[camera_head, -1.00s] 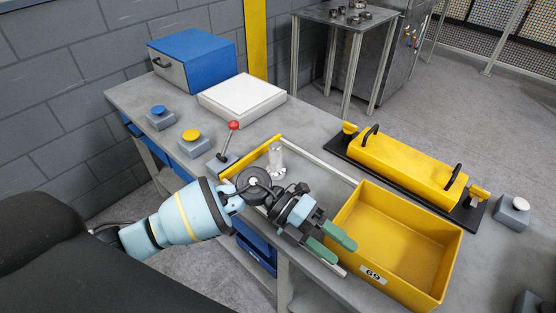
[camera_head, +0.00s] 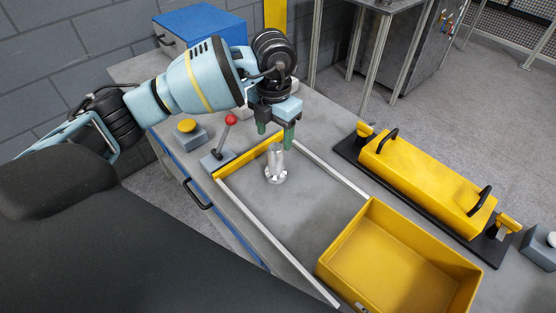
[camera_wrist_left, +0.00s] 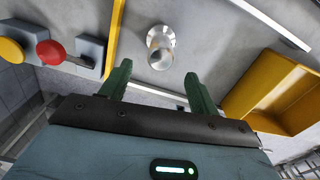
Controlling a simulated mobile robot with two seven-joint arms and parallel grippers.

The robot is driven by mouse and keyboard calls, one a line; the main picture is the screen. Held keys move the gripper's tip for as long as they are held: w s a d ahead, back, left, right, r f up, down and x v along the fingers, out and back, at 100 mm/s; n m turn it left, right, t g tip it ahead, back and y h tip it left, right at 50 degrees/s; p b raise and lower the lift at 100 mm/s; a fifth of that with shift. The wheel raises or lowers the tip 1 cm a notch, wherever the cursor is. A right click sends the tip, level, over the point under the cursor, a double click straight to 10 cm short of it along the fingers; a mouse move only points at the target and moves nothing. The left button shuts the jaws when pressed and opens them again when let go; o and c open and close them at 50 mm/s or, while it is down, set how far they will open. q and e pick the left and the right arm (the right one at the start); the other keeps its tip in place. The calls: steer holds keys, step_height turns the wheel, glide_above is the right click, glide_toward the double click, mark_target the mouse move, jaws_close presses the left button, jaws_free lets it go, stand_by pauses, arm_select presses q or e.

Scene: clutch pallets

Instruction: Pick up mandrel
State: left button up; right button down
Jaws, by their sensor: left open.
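The mandrel (camera_head: 275,164) is a shiny metal cylinder on a round flanged base. It stands upright on the grey workbench beside the yellow bar of a framed area. My left gripper (camera_head: 276,137) is above and just behind it in the head view, fingers pointing down, open and empty. In the left wrist view the mandrel (camera_wrist_left: 160,48) lies ahead of the two green fingers (camera_wrist_left: 156,82), roughly in line with the gap between them and apart from both. My right gripper is not in view.
A yellow bin (camera_head: 399,262) stands at the frame's right end. A red-knobbed lever (camera_head: 226,140) and a yellow button box (camera_head: 189,132) stand left of the mandrel. A yellow cover with black handles (camera_head: 425,176) lies at right. The bench between mandrel and bin is clear.

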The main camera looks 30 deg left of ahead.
mark_target(276, 147)
arm_select(q)
steer(key=shift+f, duration=1.4)
step_height(276, 147, down, 5)
steer(key=shift+w, duration=0.15)
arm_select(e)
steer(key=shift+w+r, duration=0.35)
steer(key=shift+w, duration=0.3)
arm_select(q)
steer(key=shift+c, duration=0.8)
steer(key=c, duration=1.1)
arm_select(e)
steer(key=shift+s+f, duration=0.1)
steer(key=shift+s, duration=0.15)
